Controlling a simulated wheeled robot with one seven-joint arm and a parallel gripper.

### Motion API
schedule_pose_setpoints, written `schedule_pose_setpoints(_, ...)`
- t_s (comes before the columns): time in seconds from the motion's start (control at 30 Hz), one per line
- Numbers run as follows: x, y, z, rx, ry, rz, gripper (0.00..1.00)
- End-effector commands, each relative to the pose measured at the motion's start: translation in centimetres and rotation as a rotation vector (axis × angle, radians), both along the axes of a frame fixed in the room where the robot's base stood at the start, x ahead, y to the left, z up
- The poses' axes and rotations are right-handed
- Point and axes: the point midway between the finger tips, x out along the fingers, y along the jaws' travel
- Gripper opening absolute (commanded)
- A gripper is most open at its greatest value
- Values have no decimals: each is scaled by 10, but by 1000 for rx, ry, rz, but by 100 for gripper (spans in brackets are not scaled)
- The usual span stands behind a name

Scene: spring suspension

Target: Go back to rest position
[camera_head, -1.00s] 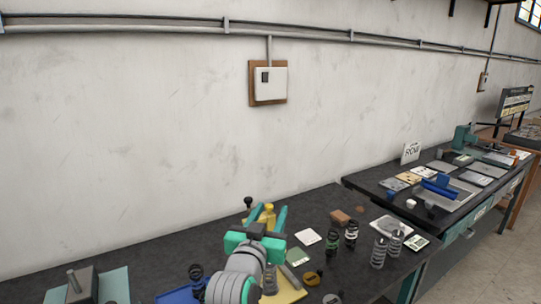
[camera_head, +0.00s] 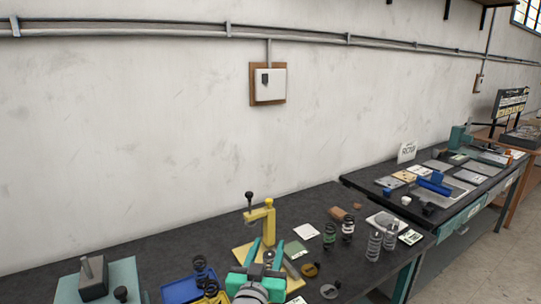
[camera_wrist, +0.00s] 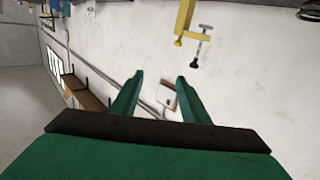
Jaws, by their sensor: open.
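My gripper (camera_head: 265,254) shows at the bottom middle of the head view, with two green fingers apart and nothing seen between them. It is low in the picture, just in front of the yellow press (camera_head: 268,218), which stands on a yellow base with a black knob. In the wrist view my gripper (camera_wrist: 158,82) is open and empty, its fingers pointing toward the wall. The yellow press (camera_wrist: 185,18) also shows there at the top, appearing upside down. Part of the press base is hidden behind my gripper.
The dark bench (camera_head: 130,240) holds a blue tray (camera_head: 180,290) with black springs, and a grey block on a teal plate (camera_head: 120,275). Several springs (camera_head: 374,245) stand to the right. A second bench (camera_head: 460,205) lies beyond. A wall switch box (camera_head: 270,84) is behind.

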Motion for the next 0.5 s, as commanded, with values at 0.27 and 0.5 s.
schedule_pose_setpoints(0.27,-42,3,-96,-27,47,61,41)
schedule_pose_setpoints(0.5,-97,6,-168,-35,80,114,41)
